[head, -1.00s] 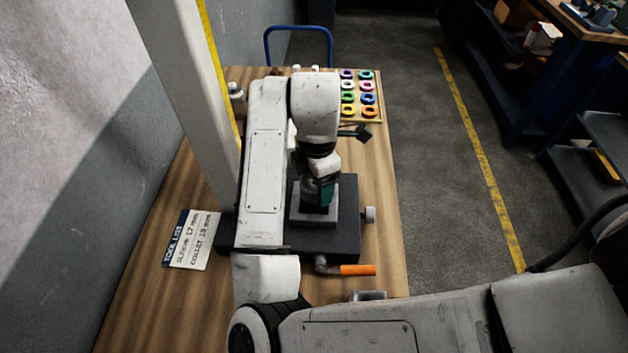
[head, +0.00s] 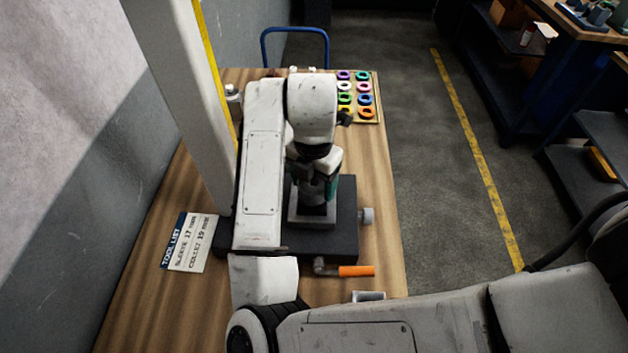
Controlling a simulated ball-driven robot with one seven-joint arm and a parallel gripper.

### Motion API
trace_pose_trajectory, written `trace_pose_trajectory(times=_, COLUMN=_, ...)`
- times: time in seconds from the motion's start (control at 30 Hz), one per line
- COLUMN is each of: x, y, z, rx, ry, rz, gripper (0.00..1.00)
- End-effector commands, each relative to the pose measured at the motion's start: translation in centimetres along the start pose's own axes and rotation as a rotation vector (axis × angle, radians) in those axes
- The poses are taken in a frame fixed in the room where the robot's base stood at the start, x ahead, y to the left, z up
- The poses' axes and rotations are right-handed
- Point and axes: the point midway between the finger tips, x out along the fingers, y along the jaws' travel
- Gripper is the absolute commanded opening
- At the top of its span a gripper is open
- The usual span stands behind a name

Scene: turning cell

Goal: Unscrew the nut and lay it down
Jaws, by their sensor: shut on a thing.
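My gripper (head: 322,190) points down over the grey square block (head: 312,222) on the dark machine base (head: 345,240). It is shut, and one teal finger shows on its right side. The nut cannot be made out; my gripper and wrist cover the spot between the fingers where it is held. I cannot tell whether the nut is still on its thread.
A crank with an orange handle (head: 356,271) sticks out at the base's front, and a grey knob (head: 367,215) at its right. A board with coloured rings (head: 370,116) lies at the back right. A tool list card (head: 189,242) lies left. Bare wood (head: 388,190) shows at the right.

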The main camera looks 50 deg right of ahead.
Motion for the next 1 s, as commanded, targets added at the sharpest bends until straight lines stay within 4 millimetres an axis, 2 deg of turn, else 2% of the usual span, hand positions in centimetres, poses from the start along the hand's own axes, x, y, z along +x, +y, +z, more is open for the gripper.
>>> trace_pose_trajectory(times=0.27, x=0.2, y=0.0, z=0.4, rx=-0.026, ry=-0.009, rz=0.004, gripper=0.34)
trace_pose_trajectory(times=0.3, x=0.2, y=0.0, z=0.4, rx=-0.025, ry=-0.01, rz=0.004, gripper=0.73)
trace_pose_trajectory(times=0.57, x=0.1, y=0.0, z=0.2, rx=-0.027, ry=-0.007, rz=0.003, gripper=0.98)
trace_pose_trajectory(times=0.87, x=-0.1, y=0.1, z=0.1, rx=-0.028, ry=-0.006, rz=0.004, gripper=0.99)
trace_pose_trajectory(times=1.0, x=-1.0, y=0.2, z=0.1, rx=-0.026, ry=-0.005, rz=0.007, gripper=0.99)
